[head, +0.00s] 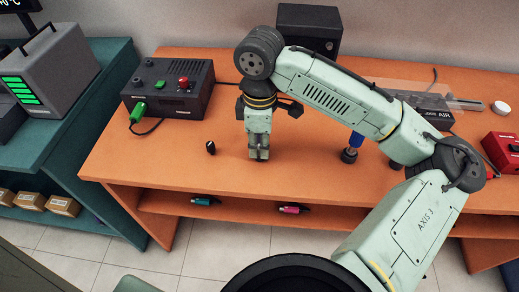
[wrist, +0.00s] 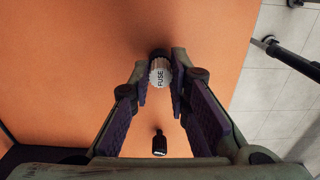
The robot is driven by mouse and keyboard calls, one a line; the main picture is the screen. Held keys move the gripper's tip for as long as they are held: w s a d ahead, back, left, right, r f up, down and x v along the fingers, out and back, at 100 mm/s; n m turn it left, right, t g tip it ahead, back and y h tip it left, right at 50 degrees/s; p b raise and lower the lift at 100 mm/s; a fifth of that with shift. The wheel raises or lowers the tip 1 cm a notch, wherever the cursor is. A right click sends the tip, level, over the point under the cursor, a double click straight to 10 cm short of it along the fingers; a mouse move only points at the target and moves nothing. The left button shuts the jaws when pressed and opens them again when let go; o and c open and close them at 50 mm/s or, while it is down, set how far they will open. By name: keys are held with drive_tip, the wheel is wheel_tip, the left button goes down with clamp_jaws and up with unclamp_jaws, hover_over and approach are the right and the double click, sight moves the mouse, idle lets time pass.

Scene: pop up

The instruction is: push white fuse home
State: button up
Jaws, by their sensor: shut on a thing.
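The white fuse (wrist: 159,73) shows in the wrist view as a pale cylinder marked FUSE with a black end. It is between my fingertips, and my gripper (wrist: 160,80) is shut on it. In the head view my gripper (head: 259,152) points down, low over the front part of the orange bench, left of centre. The fuse is hard to make out there. I cannot tell whether it touches the bench. A black box (head: 190,94) with a red button, a green button and a green plug (head: 138,112) stands behind and left of my gripper. No fuse socket is clear.
A small dark object (head: 210,148) stands on the orange bench (head: 130,165) left of my gripper; it also shows in the wrist view (wrist: 160,144). A blue-handled item (head: 353,146) and a red box (head: 503,152) are to the right. The bench's front edge is close.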

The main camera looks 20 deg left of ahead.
clamp_jaws()
drive_tip(key=shift+r, duration=0.1)
wheel_tip(320, 180, up, 4)
drive_tip(key=p, duration=0.4)
idle(1.4)
